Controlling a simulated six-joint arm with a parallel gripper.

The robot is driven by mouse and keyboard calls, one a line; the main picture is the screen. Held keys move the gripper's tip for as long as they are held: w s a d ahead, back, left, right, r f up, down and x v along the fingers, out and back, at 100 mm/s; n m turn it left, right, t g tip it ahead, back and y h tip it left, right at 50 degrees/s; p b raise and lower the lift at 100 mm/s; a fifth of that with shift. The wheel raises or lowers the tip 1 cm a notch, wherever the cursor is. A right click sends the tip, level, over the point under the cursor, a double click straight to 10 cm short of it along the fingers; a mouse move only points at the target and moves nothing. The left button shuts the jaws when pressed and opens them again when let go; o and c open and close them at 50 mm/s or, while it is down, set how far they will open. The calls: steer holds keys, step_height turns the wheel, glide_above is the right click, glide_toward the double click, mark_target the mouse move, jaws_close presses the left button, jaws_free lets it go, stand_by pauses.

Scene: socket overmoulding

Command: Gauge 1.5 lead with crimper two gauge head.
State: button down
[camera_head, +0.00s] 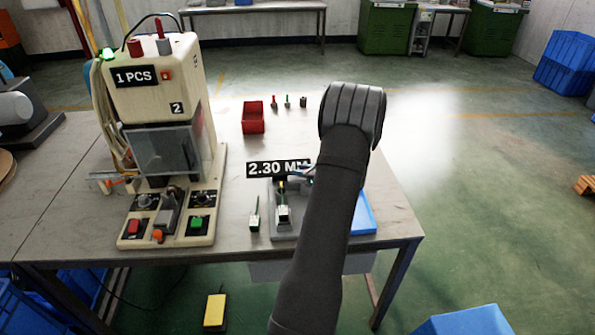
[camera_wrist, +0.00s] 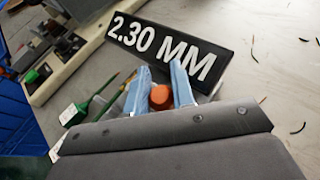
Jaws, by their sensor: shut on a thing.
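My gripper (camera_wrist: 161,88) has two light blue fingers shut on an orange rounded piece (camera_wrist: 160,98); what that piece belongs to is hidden. A black display reading 2.30 MM (camera_head: 278,169) stands just beyond the fingers, and it is large in the wrist view (camera_wrist: 168,46). Crimper two (camera_head: 152,90), a cream machine marked 2 and 1 PCS, stands at the left with a clear guard. A green lead with a pale end (camera_head: 254,218) stands left of the grey gauge base; a green lead also shows in the wrist view (camera_wrist: 103,98). My forearm covers the right side of the gauge.
A red bin (camera_head: 253,117) and several small coloured tools (camera_head: 288,102) are at the back of the table. A blue tray (camera_head: 363,213) is partly hidden right of my arm. Small dark wire scraps (camera_wrist: 298,128) lie on the table. The middle back is clear.

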steer(key=c, duration=1.3)
jaws_free()
steer(key=shift+d, duration=0.35)
steer(key=shift+o, duration=0.5)
steer(key=shift+a, duration=0.1)
steer(key=v, duration=1.7)
steer(key=shift+r, duration=0.1)
steer(key=x, duration=1.7)
steer(key=shift+a, duration=0.3)
